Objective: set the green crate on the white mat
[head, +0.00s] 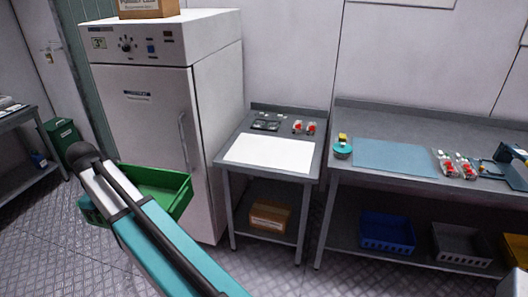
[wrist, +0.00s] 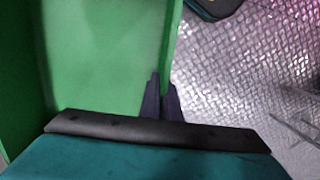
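The green crate (head: 160,180) is held up in front of the white cabinet in the head view, partly hidden behind my arm. In the wrist view the crate (wrist: 105,55) fills the upper left. My gripper (wrist: 160,98) has its two dark fingers on either side of the crate's right wall, closed on it. My arm hides the gripper in the head view. The white mat (head: 270,153) lies flat and bare on the small grey table, right of the crate.
Red-and-white items (head: 303,127) and a dark tray (head: 266,124) sit behind the mat. A cardboard box (head: 269,216) is on the table's lower shelf. The white cabinet (head: 150,115) stands left of the table. A longer bench with a blue mat (head: 394,157) is at the right.

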